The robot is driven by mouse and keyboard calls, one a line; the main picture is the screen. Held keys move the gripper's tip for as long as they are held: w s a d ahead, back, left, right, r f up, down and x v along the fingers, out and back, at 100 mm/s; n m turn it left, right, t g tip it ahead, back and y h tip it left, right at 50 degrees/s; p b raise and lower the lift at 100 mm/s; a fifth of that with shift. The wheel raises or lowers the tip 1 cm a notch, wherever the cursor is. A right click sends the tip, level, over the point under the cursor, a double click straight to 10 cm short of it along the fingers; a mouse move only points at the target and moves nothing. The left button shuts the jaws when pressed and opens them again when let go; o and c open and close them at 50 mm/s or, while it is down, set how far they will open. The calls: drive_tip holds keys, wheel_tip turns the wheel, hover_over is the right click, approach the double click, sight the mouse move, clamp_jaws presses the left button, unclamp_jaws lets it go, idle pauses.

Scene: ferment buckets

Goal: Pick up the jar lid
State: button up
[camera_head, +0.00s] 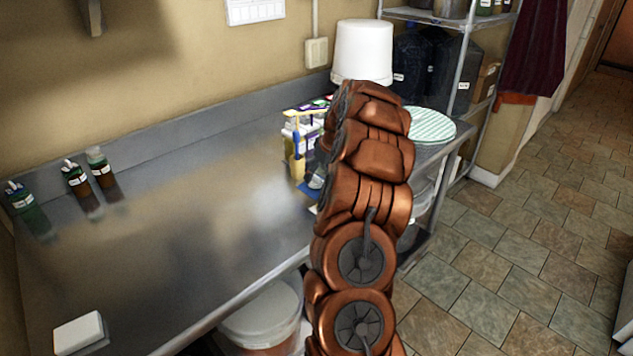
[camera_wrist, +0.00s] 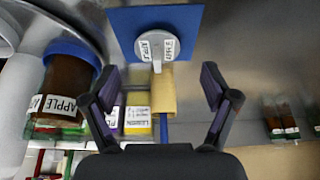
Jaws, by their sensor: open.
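In the wrist view, a small round grey-white disc (camera_wrist: 157,47) with "APPLE" labels lies on a blue square sheet (camera_wrist: 190,18); it looks like the jar lid. My gripper (camera_wrist: 161,82) is open, its two dark fingers apart. The disc appears beyond the fingertips, roughly centred between them, and nothing is held. A brown-filled jar (camera_wrist: 68,90) with a blue top and an "APPLE" label stands to the left. In the head view, my arm hides the gripper and most of this area; an edge of the blue sheet (camera_head: 308,190) shows beside it.
A tan block (camera_wrist: 163,92) and yellow-labelled packages (camera_wrist: 137,115) show between or near the fingers. Small bottles (camera_head: 75,178) stand along the counter's back left. A white bucket (camera_head: 363,52) and striped round mat (camera_head: 430,126) are at the right. The middle-left counter (camera_head: 190,220) is clear.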

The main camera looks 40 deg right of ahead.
sight(317, 177)
drive_tip(key=shift+d+p+x, duration=0.2)
drive_tip(key=shift+p+x, duration=0.4)
drive_tip(key=shift+x, duration=1.15)
drive_tip(key=shift+c, duration=0.3)
drive_tip(key=c, duration=1)
drive_tip(key=shift+r, duration=0.1)
drive_tip(key=shift+c, duration=0.2)
